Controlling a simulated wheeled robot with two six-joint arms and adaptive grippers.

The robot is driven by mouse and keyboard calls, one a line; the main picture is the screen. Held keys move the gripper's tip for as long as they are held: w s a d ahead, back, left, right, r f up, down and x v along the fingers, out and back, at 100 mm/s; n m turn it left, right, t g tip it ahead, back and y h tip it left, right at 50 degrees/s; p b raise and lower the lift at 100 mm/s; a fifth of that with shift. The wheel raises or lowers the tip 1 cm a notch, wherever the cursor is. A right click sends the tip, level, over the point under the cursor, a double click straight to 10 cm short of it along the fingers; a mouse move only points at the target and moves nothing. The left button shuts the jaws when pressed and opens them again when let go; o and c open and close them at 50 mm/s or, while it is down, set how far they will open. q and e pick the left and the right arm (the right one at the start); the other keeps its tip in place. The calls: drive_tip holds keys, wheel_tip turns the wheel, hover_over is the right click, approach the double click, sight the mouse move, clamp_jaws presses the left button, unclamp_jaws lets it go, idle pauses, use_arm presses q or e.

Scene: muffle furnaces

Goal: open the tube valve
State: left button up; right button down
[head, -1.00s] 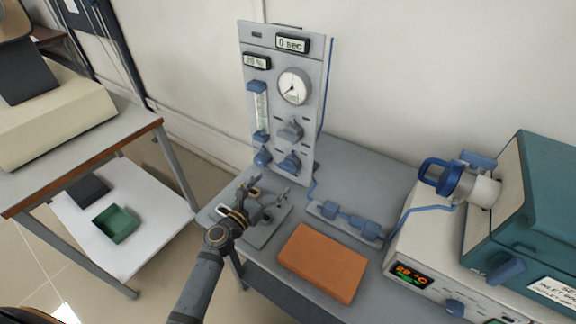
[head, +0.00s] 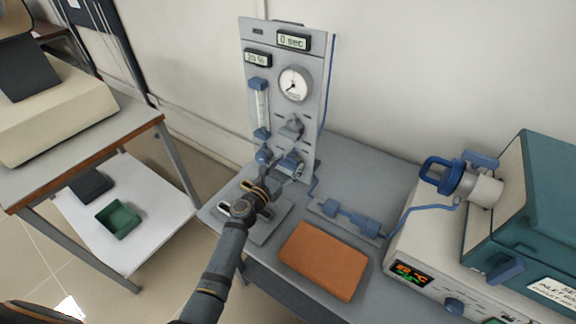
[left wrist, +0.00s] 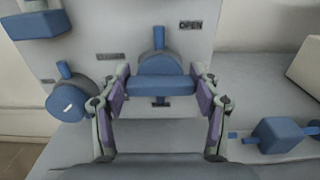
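A grey panel (head: 268,50) stands upright at the back of the table. A blue-handled valve (head: 290,163) is at its lower right. In the left wrist view this valve (left wrist: 163,85) has a wide blue handle lying level and a small blue pointer on top, with an OPEN label to its upper right. My left gripper (head: 278,178) is in front of it. In the left wrist view the gripper (left wrist: 162,90) is open, one finger either side of the handle, with little or no gap; contact is unclear. My right gripper is not in view.
A round blue knob (left wrist: 68,104) is left of the valve, and another knob (head: 291,128) is above it. A blue tube fitting (head: 346,217) lies on the table to the right. An orange slab (head: 323,261) lies in front. A furnace (head: 540,200) stands at the right.

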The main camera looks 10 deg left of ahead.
use_arm(q)
drive_tip(key=c, duration=0.4)
drive_tip(key=shift+c, duration=0.2)
drive_tip(key=m+b, duration=0.2)
drive_tip(key=m, duration=0.1)
drive_tip(key=shift+f+m, duration=0.2)
drive_tip(key=shift+m, duration=0.1)
drive_tip(key=m+b, duration=0.2)
drive_tip(key=m, duration=0.2)
drive_tip(key=shift+d+m+b, duration=0.1)
drive_tip(key=shift+m+b, duration=0.2)
drive_tip(key=shift+b, duration=0.05)
drive_tip(key=m+b, duration=0.3)
drive_tip(key=m, duration=0.3)
drive_tip(key=shift+f+b, duration=0.15)
drive_tip(key=shift+b, duration=0.15)
drive_tip(key=shift+m+b, duration=1)
drive_tip(key=shift+m, duration=0.9)
